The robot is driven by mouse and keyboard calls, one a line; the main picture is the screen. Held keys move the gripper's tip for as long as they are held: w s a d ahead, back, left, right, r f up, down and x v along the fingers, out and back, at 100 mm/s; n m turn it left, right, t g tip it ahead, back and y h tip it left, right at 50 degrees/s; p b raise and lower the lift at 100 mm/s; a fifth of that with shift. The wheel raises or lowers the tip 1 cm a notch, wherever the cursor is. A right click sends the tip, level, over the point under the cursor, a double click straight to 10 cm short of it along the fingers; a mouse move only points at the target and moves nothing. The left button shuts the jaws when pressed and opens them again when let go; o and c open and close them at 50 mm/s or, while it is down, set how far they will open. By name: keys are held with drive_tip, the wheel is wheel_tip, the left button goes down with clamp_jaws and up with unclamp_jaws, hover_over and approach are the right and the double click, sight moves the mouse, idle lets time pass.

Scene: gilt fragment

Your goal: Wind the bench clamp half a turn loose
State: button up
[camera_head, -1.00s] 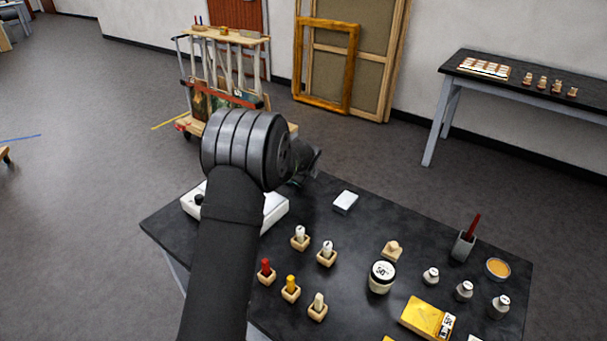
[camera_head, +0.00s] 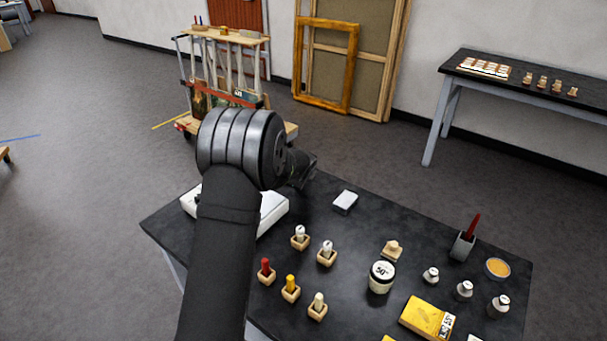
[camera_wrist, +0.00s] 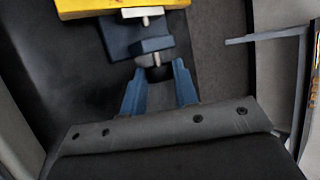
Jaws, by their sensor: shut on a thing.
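The bench clamp (camera_wrist: 152,47) shows in the wrist view as a blue bracket with a pale screw (camera_wrist: 146,20) through it. A dark round knob (camera_wrist: 157,74) sits at its lower end. My gripper (camera_wrist: 158,69) has its two blue fingers on either side of this knob, shut on it. A yellow piece (camera_wrist: 90,7) lies across the top of the wrist view, beside the clamp's upper part. In the head view my arm hides the clamp, and the fingers cannot be made out.
The black bench (camera_head: 340,240) holds a white box (camera_head: 273,208) partly behind my arm, a small white block (camera_head: 345,201), bottles in wooden holders, a jar (camera_head: 381,277) and a yellow box (camera_head: 427,318). A wheeled rack (camera_head: 262,41) stands on the floor behind.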

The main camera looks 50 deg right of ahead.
drive_tip(key=shift+w, duration=0.1)
drive_tip(key=o, duration=1)
drive_tip(key=v, duration=1.7)
drive_tip(key=shift+a, duration=0.25)
drive_tip(key=shift+r, duration=0.1)
